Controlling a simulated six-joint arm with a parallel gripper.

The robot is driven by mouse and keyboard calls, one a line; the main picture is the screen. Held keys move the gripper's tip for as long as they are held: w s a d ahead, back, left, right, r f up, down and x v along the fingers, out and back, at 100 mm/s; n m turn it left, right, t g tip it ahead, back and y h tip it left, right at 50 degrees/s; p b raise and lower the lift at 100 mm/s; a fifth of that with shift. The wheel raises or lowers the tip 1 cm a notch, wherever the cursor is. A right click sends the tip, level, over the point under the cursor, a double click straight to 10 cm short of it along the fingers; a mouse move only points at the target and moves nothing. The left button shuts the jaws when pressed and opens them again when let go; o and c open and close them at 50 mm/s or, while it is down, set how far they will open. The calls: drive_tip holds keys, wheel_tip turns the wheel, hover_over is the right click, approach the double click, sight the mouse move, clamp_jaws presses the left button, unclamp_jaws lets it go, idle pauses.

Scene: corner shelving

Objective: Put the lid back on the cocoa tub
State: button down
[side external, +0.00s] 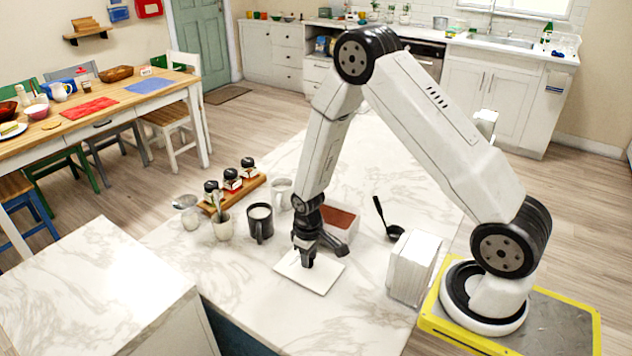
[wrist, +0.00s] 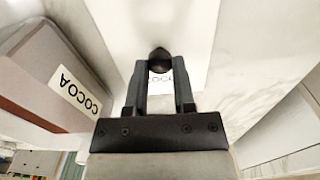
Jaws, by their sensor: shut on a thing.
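The cocoa tub (side external: 351,232) stands uncovered on the marble counter, with brown powder showing inside. In the wrist view the tub (wrist: 40,50) is at the left, with its COCOA label facing the camera. The white square lid (side external: 322,281) is in front of the tub, apart from it and roughly level. I cannot tell whether it touches the counter. My gripper (side external: 306,262) points down at the lid's middle. In the wrist view my gripper (wrist: 160,68) is shut on the dark round knob of the lid (wrist: 195,35). Part of the lid's lettering shows between the fingers.
A black mug (side external: 260,224) and a utensil pot (side external: 223,230) stand left of my gripper. A white mug (side external: 279,194) and a wooden rack of spice jars (side external: 232,192) are behind. A black ladle (side external: 394,231) and white upright block (side external: 413,268) are right. The counter's front is clear.

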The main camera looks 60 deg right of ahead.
drive_tip(key=shift+r, duration=2.9)
wheel_tip(320, 180, up, 14)
drive_tip(key=w+d, duration=0.3)
drive_tip(key=d, duration=1)
drive_tip(key=shift+n, duration=0.4)
drive_tip(key=shift+s+d+f, duration=0.1)
drive_tip(key=shift+d+f, duration=0.05)
drive_tip(key=shift+f, duration=0.55)
drive_tip(key=shift+s+d+f, duration=0.1)
drive_tip(key=shift+d+f, duration=0.1)
drive_tip(key=shift+f, duration=0.55)
drive_tip(key=shift+d+f, duration=0.15)
drive_tip(key=shift+f, duration=0.55)
drive_tip(key=shift+f, duration=0.4)
wheel_tip(320, 180, down, 6)
drive_tip(key=shift+f, duration=0.1)
